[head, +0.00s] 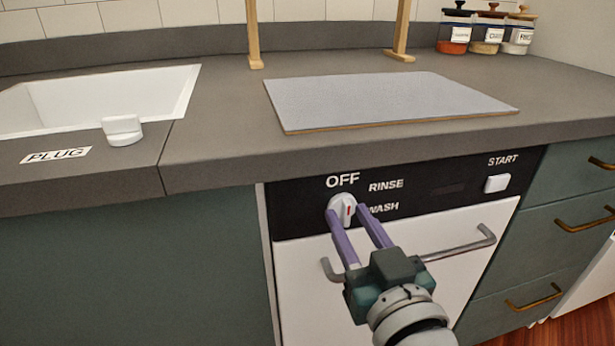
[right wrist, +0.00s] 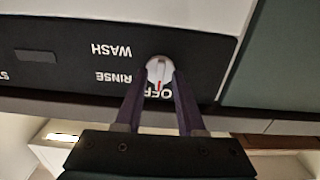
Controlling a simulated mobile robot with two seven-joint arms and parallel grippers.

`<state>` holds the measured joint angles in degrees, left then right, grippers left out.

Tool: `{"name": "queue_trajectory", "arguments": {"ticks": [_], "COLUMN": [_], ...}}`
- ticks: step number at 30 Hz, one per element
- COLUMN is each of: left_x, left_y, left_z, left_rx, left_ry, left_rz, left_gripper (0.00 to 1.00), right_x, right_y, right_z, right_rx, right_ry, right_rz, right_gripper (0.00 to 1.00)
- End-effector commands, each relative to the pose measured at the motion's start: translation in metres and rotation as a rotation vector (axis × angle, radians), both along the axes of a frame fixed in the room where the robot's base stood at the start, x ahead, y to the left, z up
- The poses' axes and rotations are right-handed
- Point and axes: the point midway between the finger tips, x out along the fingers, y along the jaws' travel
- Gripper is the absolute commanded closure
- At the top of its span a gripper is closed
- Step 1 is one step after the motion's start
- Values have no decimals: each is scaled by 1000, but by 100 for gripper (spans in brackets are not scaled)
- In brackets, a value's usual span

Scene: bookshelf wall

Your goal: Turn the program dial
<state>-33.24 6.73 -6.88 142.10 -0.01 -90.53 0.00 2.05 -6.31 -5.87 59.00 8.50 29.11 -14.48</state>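The white program dial (head: 338,203) sits on the black dishwasher panel, just below the OFF label. In the right wrist view, which is upside down, the dial (right wrist: 158,68) has a red mark lined up towards OFF. RINSE and WASH are printed to the right of the dial in the head view. My right gripper (head: 347,211) is in front of the panel with its two purple fingers apart, one on each side of the dial. In the right wrist view, the fingers (right wrist: 159,82) flank the dial; I cannot tell whether they touch it. My left gripper is not in view.
A white START button (head: 497,183) is at the panel's right. The dishwasher's grey handle (head: 465,247) runs below the panel, behind my right gripper. The grey countertop (head: 225,140) overhangs above, with a cutting board (head: 390,98) and a white sink (head: 115,95).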

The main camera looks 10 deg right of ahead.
Motion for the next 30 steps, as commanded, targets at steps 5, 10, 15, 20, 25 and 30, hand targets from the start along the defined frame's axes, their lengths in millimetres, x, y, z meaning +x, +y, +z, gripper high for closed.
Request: {"name": "queue_trajectory", "arguments": {"ticks": [5, 10, 15, 20, 25, 30], "left_x": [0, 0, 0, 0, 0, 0], "left_y": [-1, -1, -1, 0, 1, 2], "left_z": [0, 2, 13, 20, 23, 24], "left_rx": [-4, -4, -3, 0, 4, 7], "left_ry": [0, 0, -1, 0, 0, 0], "left_rz": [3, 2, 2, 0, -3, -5], "left_gripper": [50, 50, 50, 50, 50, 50], "right_x": [0, -5, -32, -66, -91, -100], "right_y": [0, 0, -1, -2, -3, -4], "right_z": [0, 0, 1, 0, 0, 0], "right_rx": [1, 1, 1, -1, 0, 1], "right_ry": [1, 3, 5, 6, 3, 1], "right_rz": [0, 0, 0, 1, 0, 0], "right_gripper": [57, 57, 57, 57, 57, 57]}}
